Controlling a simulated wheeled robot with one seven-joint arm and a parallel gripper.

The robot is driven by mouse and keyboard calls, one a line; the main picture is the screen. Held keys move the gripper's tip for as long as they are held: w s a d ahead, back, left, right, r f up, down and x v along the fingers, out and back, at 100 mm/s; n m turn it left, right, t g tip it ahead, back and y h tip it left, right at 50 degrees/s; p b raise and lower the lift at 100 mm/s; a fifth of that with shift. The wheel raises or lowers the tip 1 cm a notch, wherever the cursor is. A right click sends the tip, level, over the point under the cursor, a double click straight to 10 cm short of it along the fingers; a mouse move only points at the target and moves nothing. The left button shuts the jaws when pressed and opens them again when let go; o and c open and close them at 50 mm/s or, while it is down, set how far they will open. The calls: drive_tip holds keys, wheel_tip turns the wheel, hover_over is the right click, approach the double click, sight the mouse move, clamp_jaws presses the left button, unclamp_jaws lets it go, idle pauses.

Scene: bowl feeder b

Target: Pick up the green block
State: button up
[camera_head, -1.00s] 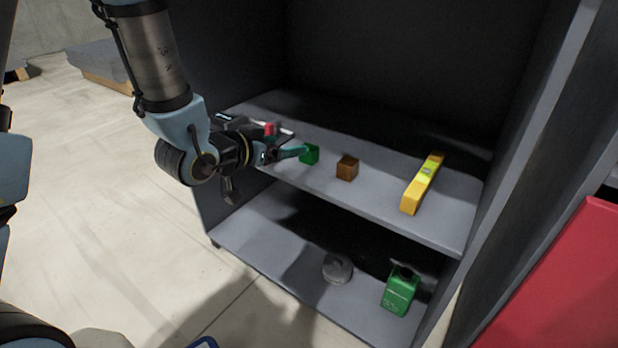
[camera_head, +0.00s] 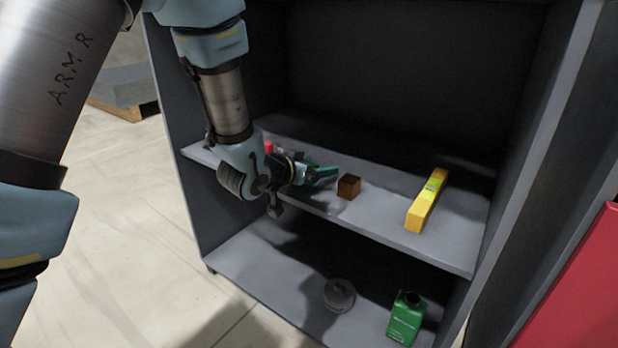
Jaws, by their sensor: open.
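My gripper (camera_head: 326,175), with teal fingers, is over the front left part of the upper shelf (camera_head: 389,215), just left of the brown block. It is open. The green block is mostly or wholly hidden behind the fingers. I cannot clearly tell it from the teal fingers, nor whether it lies between them or touches them.
A brown block (camera_head: 349,186) sits close to the right of the fingers. A red item (camera_head: 268,148) is behind my arm. The lower shelf (camera_head: 262,268) holds a round grey object (camera_head: 339,295) and a green container (camera_head: 406,318).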

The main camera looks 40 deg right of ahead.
drive_tip(key=shift+d, duration=0.1)
clamp_jaws()
idle(0.7)
